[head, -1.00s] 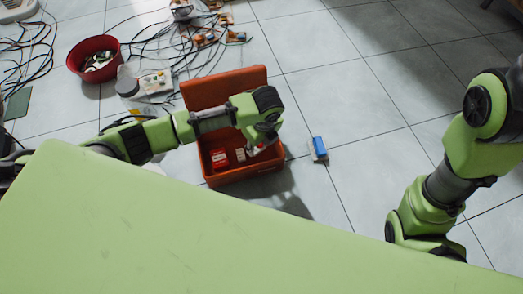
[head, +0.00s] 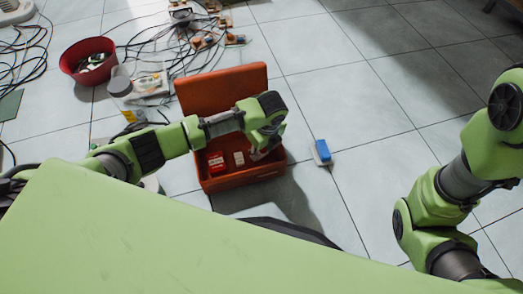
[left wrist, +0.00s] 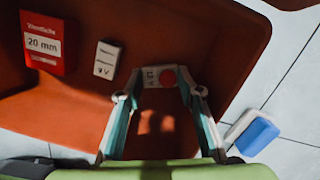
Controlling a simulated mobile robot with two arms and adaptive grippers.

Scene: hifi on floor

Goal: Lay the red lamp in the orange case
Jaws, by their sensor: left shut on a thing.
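The orange case (head: 222,92) stands open on the floor in the head view, lid tilted back. It also fills much of the left wrist view (left wrist: 75,105). My left gripper (head: 260,154) is over the right part of the case's tray. In the left wrist view its fingers (left wrist: 160,92) are closed on a small pale piece with a round red spot, which I take for the red lamp (left wrist: 167,77). The lamp is inside the case's outline; whether it touches the floor of the case I cannot tell. My right gripper is out of view; only its arm shows.
In the case are a red box (head: 216,161) marked 20 mm and a small white box (head: 239,158). A blue and white block (head: 322,151) lies on the floor right of the case. A red bowl (head: 88,52), jars and cables lie at upper left. Tiles to the right are clear.

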